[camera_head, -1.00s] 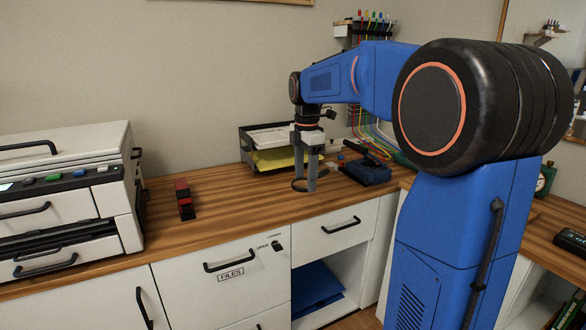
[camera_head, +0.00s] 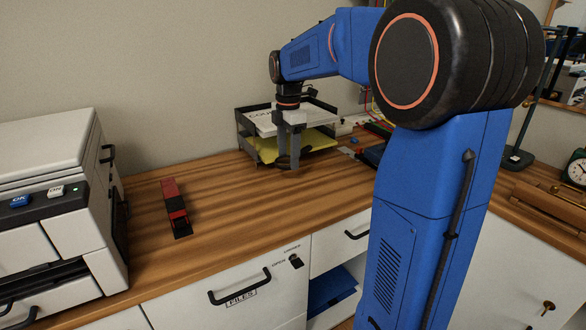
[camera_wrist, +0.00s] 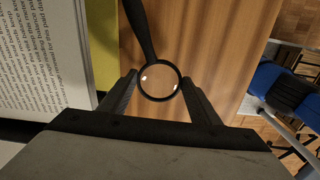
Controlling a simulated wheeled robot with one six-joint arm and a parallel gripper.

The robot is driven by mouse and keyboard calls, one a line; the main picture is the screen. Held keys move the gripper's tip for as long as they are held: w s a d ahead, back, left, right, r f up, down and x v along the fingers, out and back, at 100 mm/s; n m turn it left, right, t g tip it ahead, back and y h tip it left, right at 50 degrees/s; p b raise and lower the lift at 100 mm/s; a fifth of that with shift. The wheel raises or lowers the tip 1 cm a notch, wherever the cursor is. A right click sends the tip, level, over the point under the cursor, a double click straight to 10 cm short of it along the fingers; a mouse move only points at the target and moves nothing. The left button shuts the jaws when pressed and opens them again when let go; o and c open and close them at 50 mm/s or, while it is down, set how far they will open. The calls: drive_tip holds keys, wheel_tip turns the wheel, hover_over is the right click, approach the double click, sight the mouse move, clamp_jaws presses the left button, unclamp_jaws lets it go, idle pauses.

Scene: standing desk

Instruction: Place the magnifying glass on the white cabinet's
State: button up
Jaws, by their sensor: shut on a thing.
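My gripper (camera_head: 289,150) points down over the wooden desktop, in front of the paper tray. It is shut on the magnifying glass (camera_wrist: 142,35). In the wrist view the round black-rimmed lens sits between the two fingertips, and the dark handle extends toward the top of the picture. In the head view the glass is a small dark shape at the fingertips, partly hidden by them. Its height above the desktop is hard to judge. The white cabinet (camera_head: 190,312) is under the desktop, with a FILES drawer, a black handle and an open/locked knob (camera_head: 296,262).
A two-level paper tray (camera_head: 245,150) with white and yellow sheets stands right behind my gripper. A red and black stapler-like object (camera_head: 175,208) lies on the desktop (camera_head: 240,215), near a white printer (camera_head: 45,150) at left. The desktop between them and the gripper is clear.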

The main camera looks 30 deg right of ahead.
sight(289, 181)
drive_tip(key=shift+f, duration=2.95)
drive_tip(key=shift+f, duration=0.1)
drive_tip(key=o, duration=1.1)
